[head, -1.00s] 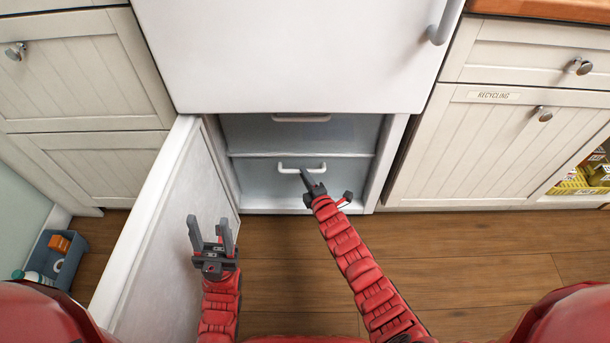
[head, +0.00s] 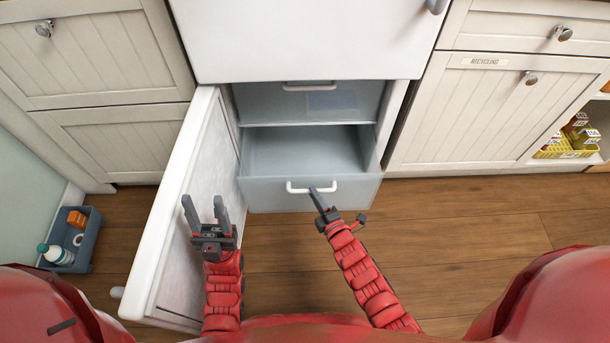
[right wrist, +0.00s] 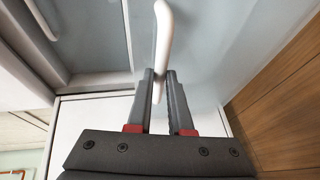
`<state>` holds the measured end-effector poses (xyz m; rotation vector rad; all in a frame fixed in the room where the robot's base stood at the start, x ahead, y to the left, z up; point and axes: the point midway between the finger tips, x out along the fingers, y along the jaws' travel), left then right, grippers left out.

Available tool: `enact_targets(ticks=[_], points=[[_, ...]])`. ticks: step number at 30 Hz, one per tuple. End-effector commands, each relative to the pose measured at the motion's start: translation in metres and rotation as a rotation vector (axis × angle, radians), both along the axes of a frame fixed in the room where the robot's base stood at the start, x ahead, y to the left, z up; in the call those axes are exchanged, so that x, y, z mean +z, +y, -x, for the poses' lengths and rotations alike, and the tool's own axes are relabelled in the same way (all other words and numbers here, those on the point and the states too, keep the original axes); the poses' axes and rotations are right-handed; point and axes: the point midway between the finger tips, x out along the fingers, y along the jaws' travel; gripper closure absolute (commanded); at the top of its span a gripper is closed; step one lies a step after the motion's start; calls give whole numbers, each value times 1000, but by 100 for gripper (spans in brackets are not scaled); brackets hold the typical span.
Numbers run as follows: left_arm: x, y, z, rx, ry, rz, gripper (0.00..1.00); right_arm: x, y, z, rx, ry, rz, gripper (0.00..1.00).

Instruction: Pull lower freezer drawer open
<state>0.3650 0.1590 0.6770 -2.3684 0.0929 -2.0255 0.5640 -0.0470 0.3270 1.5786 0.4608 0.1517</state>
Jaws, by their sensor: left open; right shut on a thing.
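The lower freezer drawer (head: 270,196) has a translucent grey-blue front and a white bar handle (head: 298,188). It stands pulled out of the freezer, its inside showing empty from above. My right gripper (head: 318,190) is shut on the handle; in the right wrist view the white handle (right wrist: 162,40) passes between the two fingers (right wrist: 162,82). My left gripper (head: 206,205) is open and empty, fingers pointing up, in front of the inner face of the open freezer door (head: 180,225).
An upper drawer (head: 310,102) above is shut. The freezer door stands open on the left. A blue bin (head: 80,245) with bottles sits on the floor at left. A cabinet marked recycling (head: 490,110) is at right. The wooden floor (head: 460,235) in front is clear.

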Motion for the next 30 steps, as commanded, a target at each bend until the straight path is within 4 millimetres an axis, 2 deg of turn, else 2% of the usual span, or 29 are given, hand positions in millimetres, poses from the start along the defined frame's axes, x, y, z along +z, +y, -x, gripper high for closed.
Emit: enact_targets(ticks=[3,6,12,18,28,29,30], points=[[0,0,0,0,0,1,50,-1,-1,33,1,1,-2,100],[-1,0,0,0,0,0,50,1,0,55,2,-2,-4,100],[-1,0,0,1,-1,-2,50,0,-1,84,2,-1,-2,100],[-2,0,0,1,-1,-2,50,1,0,95,3,-3,-2,100],[-2,0,0,1,-1,-2,50,1,0,95,3,-4,-2,100],[-2,0,0,1,-1,-2,50,1,0,95,3,-4,-2,80],[-2,0,0,1,-1,-2,50,1,0,95,3,-4,-2,73]])
